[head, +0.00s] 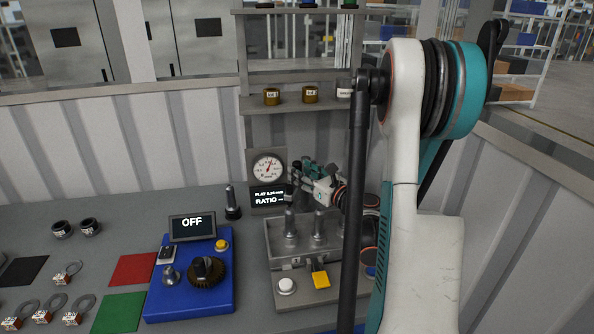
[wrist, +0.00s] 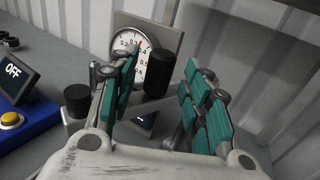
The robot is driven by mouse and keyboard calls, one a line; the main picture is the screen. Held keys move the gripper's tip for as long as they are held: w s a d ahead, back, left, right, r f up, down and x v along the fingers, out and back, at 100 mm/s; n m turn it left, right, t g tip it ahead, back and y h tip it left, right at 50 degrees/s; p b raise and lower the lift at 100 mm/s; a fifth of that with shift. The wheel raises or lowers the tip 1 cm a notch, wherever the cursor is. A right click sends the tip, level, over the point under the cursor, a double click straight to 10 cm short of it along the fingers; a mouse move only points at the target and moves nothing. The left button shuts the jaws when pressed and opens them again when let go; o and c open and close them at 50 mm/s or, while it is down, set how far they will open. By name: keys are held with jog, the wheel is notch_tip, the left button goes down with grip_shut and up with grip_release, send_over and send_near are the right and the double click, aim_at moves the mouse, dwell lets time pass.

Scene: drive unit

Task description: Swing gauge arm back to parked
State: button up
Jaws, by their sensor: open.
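The round dial gauge (head: 268,168) stands on a grey plate at the back of the bench; its dial also shows in the wrist view (wrist: 129,42). A dark display (head: 269,198) below it reads PLAY and RATIO. In the wrist view, a black cylindrical knob (wrist: 159,73) on a grey arm (wrist: 172,142) stands between my fingers, with visible space on both sides. My gripper (wrist: 160,78) is open around it. In the head view my gripper (head: 306,176) is just right of the dial, and my arm partly hides the fixture there.
A grey fixture box (head: 290,262) with upright posts sits below my gripper. A blue unit (head: 190,295) with an OFF screen (head: 192,226) and a dark gear (head: 206,271) stands left. A shelf (head: 300,104) is behind. A corrugated wall closes the right side.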

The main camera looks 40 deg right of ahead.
aim_at(297, 168)
jog(key=shift+w+d, duration=0.1)
jog(key=shift+w, duration=1.4)
grip_shut()
